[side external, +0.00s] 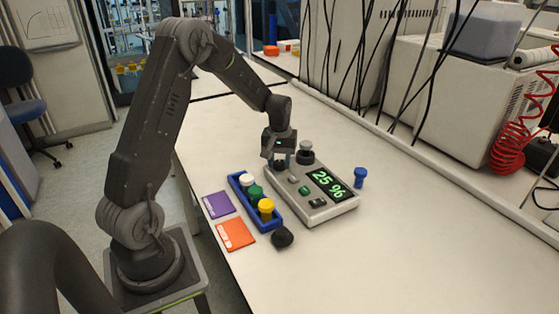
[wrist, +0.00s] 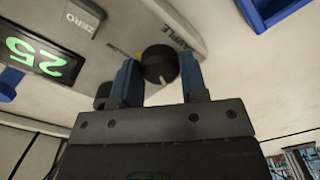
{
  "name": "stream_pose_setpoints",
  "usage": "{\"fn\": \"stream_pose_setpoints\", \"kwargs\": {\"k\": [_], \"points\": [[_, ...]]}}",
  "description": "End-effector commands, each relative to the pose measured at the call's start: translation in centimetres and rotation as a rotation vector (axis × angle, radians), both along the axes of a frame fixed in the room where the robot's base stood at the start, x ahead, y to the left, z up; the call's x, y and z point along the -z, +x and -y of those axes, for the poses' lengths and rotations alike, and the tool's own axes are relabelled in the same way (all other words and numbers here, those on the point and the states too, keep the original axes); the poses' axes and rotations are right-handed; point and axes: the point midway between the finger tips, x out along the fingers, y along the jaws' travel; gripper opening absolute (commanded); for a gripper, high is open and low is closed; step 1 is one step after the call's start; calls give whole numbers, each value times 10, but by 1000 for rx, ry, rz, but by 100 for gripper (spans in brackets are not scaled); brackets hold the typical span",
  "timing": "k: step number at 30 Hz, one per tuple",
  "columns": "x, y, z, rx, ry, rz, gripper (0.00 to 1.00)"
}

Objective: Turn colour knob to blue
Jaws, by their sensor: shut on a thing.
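The colour knob (wrist: 160,66) is dark and round with a pale pointer line on its face, seen in the wrist view. My gripper (wrist: 161,74) has its two blue fingers closed on either side of the knob. In the side view my gripper (side external: 279,161) is down at the device's far left end and hides the knob. The device's labels ZERO and SAMPLE show in the wrist view. I cannot tell which colour the pointer faces.
A blue rack (side external: 270,222) with white-, green- and yellow-capped vials stands left of the device. A blue vial (side external: 360,177) stands to the right, and a black object (side external: 282,237) in front. Purple (side external: 218,204) and orange (side external: 235,234) cards lie left. The right foreground is clear.

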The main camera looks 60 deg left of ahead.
Motion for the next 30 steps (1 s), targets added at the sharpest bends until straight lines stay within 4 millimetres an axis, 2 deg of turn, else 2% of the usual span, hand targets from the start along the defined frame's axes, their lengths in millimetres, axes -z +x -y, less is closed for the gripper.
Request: {"fn": "stream_pose_setpoints", "kwargs": {"k": [5, 6, 13, 23, 26, 30], "points": [[-1, 1, -1, -4, 0, 3, 16], [-1, 1, -1, -3, 0, 3, 44], [-1, 0, 0, -2, 0, 1, 66], [-6, 1, 0, 0, 1, 2, 66], [-18, 1, -1, -1, 3, 5, 66], [-47, 1, -1, -1, 4, 7, 66]]}}
